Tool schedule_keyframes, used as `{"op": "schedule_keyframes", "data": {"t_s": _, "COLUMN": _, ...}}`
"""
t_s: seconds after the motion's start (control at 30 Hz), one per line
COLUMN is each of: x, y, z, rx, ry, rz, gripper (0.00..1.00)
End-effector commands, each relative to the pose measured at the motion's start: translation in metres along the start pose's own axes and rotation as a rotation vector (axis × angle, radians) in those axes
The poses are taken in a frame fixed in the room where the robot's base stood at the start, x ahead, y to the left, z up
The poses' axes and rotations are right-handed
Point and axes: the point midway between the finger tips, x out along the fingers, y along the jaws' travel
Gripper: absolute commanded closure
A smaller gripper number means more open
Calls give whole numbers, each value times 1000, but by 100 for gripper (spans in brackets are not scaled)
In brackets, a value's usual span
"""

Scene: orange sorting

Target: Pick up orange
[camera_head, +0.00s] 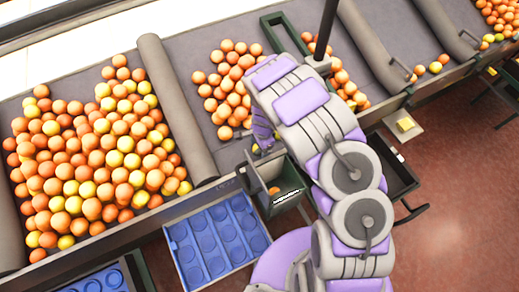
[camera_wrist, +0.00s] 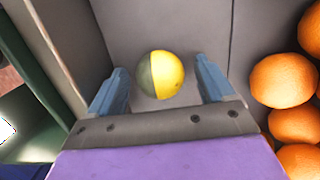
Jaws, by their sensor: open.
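My gripper (camera_wrist: 161,68) is open in the wrist view, with one blue finger on each side. A round fruit (camera_wrist: 172,72) lies on the grey surface between and just beyond the fingers. Its right half is yellow and its left half is dull grey-green; I cannot tell whether that is shadow or a spoiled patch. Gaps show between the fruit and both fingers. In the head view my arm hides most of the gripper.
A large pile of oranges and yellow fruit (camera_head: 88,150) fills the left section. A grey divider (camera_head: 175,105) separates it from a smaller orange pile (camera_head: 228,80). A blue tray with round hollows (camera_head: 215,240) and a green bin (camera_head: 278,192) stand in front of the sorting table.

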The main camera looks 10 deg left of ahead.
Motion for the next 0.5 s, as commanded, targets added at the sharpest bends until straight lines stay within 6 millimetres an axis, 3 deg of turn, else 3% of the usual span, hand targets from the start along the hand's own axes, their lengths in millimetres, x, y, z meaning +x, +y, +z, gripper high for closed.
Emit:
{"op": "schedule_keyframes", "data": {"t_s": 0.23, "x": 2, "y": 0, "z": 1, "rx": -1, "ry": 1, "rz": 0, "gripper": 19}}
{"op": "schedule_keyframes", "data": {"t_s": 0.5, "x": 2, "y": 1, "z": -1, "rx": 0, "ry": -1, "rz": -1, "gripper": 45}}
